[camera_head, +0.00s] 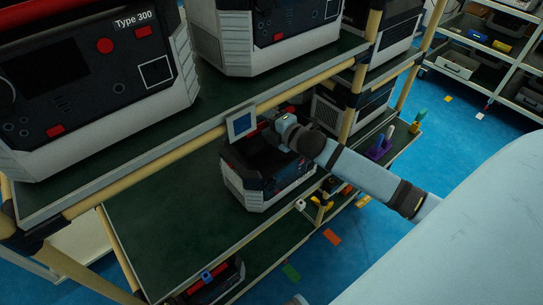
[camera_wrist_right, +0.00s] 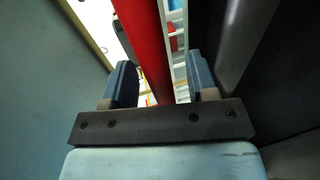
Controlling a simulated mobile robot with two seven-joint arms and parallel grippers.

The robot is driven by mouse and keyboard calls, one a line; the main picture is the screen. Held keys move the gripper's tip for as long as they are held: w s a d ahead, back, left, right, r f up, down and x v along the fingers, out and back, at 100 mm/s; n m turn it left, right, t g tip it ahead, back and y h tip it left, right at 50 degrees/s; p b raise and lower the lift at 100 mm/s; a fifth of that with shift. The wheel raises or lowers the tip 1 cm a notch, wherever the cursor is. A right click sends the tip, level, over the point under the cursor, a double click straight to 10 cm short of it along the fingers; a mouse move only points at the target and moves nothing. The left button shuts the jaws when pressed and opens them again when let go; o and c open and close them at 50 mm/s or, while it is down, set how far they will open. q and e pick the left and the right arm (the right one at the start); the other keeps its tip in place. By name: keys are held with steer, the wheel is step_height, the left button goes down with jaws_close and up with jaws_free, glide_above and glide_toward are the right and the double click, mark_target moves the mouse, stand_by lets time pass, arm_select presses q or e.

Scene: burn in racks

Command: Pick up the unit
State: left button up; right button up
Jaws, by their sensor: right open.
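The unit (camera_head: 258,190), a dark box with pale grey corners, stands on the green middle shelf in the head view. My right arm reaches in from the right, and its gripper (camera_head: 281,124) is at the top of the unit. The fingers are mostly hidden there. In the right wrist view my right gripper (camera_wrist_right: 161,83) is open, with a dark finger on each side. A red bar (camera_wrist_right: 152,45), apparently the unit's handle, shows between the fingers with a gap on both sides. I cannot tell how deep it sits. My left gripper is not in view.
Larger units, one marked Type 300 (camera_head: 95,75), stand on the shelf above. The middle shelf (camera_head: 165,215) is bare left of the unit. Another rack (camera_head: 490,50) stands at the back right.

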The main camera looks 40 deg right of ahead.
steer(key=shift+c, duration=0.5)
jaws_close()
stand_by(0.9)
steer(key=shift+w+r, duration=0.15)
steer(key=shift+r, duration=0.15)
